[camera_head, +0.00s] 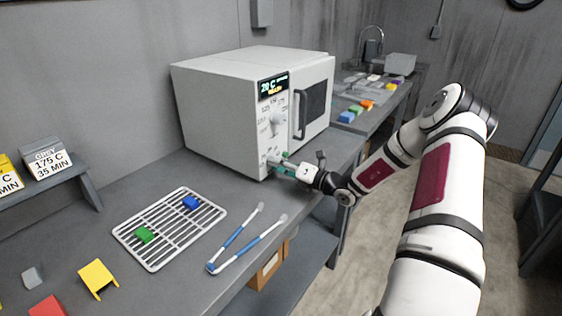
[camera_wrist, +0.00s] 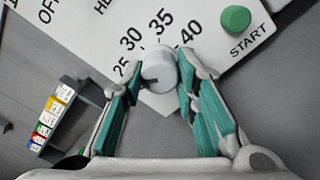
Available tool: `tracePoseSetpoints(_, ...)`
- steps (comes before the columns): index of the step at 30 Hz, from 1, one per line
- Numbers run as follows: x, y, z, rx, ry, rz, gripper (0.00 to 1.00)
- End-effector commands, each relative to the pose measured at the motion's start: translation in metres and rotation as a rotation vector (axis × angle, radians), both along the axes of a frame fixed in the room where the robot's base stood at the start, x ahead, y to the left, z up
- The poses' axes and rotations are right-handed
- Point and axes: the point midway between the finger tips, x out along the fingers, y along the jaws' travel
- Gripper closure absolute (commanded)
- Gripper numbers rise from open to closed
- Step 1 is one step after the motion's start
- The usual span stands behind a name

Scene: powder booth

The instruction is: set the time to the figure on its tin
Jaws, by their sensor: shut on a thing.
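My gripper (camera_head: 284,166) is at the lower front of the white oven (camera_head: 215,115). In the wrist view its teal-padded fingers (camera_wrist: 159,78) are shut on either side of a pale round timer knob (camera_wrist: 158,64). The printed figures 25, 30, 35 and 40 show around the knob; a small dark mark is on its near side, and I cannot tell which figure it is set to. A grey tin (camera_head: 48,160) on the left shelf reads 175 C, 35 MIN. A yellow tin (camera_head: 8,175) beside it is cut off, showing MIN.
The oven door (camera_head: 315,100) is closed, and its display (camera_head: 272,86) reads 20 C. A green START button (camera_wrist: 235,18) is right of the knob. A wire rack (camera_head: 170,228) holds a green and a blue piece. Blue-handled tongs (camera_head: 240,240) lie at the bench edge.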

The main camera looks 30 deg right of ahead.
Motion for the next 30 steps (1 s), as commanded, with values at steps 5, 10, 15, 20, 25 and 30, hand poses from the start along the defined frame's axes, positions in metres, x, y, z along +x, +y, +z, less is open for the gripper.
tracePoseSetpoints(5,-0.0003,0.0002,0.0002,0.062,0.023,0.000,1.00)
tracePoseSetpoints(10,-0.0002,0.0002,-0.0005,0.090,0.033,-0.001,1.00)
tracePoseSetpoints(15,0.0000,0.0001,-0.0008,0.097,0.036,-0.001,1.00)
tracePoseSetpoints(20,-0.0001,0.0002,-0.0008,0.095,0.036,0.000,1.00)
tracePoseSetpoints(25,-0.0001,0.0001,-0.0008,0.095,0.036,0.000,0.54)
tracePoseSetpoints(30,-0.0001,0.0001,-0.0005,0.095,0.035,0.000,0.52)
